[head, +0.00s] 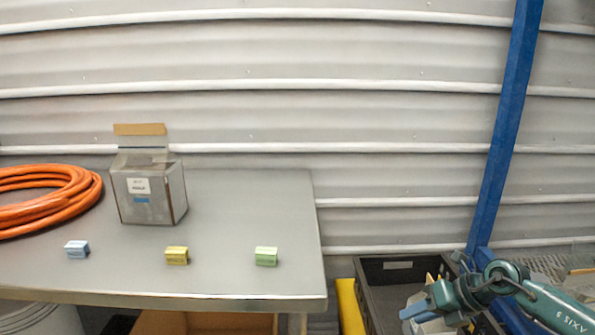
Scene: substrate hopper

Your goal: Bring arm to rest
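My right arm comes in from the lower right, teal with dark joints. Its gripper (418,309) hangs in front of the dark crate, to the right of the table and clear of it. Its fingers are small and partly merge with the things behind, so I cannot tell whether they are open or shut. My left gripper is not in view.
A dark crate (372,268) and a blue post (505,125) are at right.

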